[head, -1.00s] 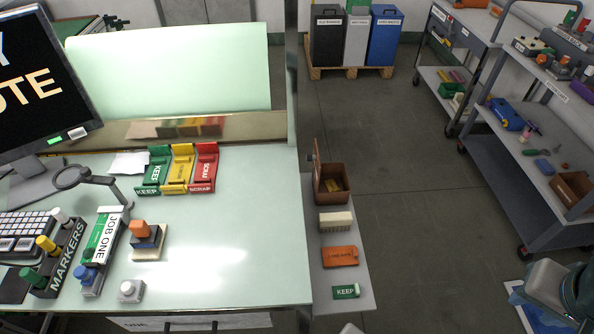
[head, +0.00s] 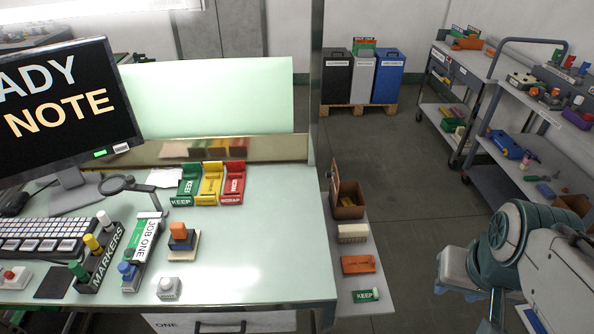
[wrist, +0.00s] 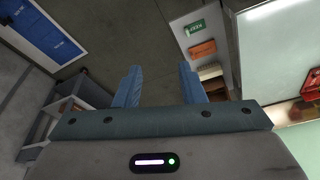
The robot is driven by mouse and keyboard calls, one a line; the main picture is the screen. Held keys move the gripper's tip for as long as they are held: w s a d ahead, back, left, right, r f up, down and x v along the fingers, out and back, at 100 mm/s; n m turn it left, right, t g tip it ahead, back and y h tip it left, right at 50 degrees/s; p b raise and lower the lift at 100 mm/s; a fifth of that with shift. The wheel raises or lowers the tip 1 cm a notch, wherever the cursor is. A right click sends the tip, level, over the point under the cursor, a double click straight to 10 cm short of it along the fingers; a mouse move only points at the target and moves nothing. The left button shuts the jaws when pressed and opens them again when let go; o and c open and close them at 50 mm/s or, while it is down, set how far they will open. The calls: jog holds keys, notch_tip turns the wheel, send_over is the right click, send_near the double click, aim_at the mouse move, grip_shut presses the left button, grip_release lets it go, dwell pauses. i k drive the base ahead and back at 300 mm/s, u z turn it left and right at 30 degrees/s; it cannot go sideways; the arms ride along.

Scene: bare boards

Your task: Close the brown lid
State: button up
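The brown box (head: 348,209) stands at the far end of a narrow grey side shelf, right of the main table. In the wrist view, part of a brown shape that looks like the box (wrist: 214,87) shows beyond the right finger; the lid cannot be made out there. My gripper (wrist: 158,78) is open and empty, its two blue fingers apart over the floor, away from the box. In the head view my arm is at the lower right and the fingertips cannot be made out.
On the shelf (head: 357,318), nearer than the box, lie a cream block (head: 352,233), an orange block (head: 358,264) and a green KEEP block (head: 365,295). A metal post (head: 316,110) rises beside the table. Carts (head: 520,165) stand at the right. Floor between is clear.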

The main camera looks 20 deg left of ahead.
aim_at(335, 183)
jog(key=u, duration=1.25)
jog(key=k, duration=1.3)
jog(key=z, duration=0.15)
jog(key=i, duration=0.6)
jog(key=z, duration=0.4)
jog(key=i, duration=1.15)
jog(key=u, duration=0.8)
